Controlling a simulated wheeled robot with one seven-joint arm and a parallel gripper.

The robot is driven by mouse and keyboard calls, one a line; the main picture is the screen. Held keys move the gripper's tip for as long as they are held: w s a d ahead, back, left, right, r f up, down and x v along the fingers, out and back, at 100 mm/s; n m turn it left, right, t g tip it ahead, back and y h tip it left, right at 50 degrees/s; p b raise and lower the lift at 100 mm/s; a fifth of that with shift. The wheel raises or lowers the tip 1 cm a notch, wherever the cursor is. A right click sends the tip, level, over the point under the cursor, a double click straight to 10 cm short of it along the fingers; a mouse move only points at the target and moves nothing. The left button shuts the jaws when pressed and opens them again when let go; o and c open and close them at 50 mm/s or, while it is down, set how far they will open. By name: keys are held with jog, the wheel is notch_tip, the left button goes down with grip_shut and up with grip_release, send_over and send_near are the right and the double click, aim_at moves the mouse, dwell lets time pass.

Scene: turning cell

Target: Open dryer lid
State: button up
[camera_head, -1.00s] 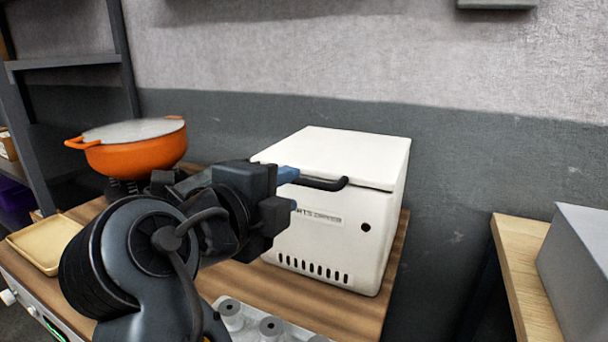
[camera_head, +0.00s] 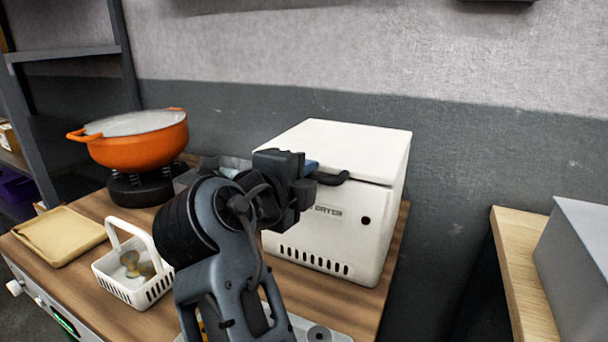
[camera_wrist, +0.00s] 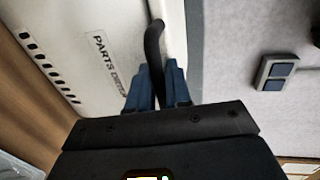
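The parts dryer (camera_head: 318,247) is a white box on the wooden bench. Its lid (camera_head: 345,145) lies down on the body. A black bar handle (camera_head: 331,178) sticks out at the lid's front edge. My gripper (camera_head: 312,167) is at the left part of this handle. In the wrist view, the blue fingers of my gripper (camera_wrist: 158,88) stand close together on either side of the handle (camera_wrist: 153,50). They look shut on it; the exact contact is partly hidden. The dryer's lettered front (camera_wrist: 105,60) also shows in the wrist view.
An orange pot (camera_head: 140,150) stands on a black burner at the back left. A yellow tray (camera_head: 58,238) and a white basket (camera_head: 124,282) holding small parts are at the left. A grey box (camera_head: 585,250) sits on the right table. The wall is behind the dryer.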

grip_shut()
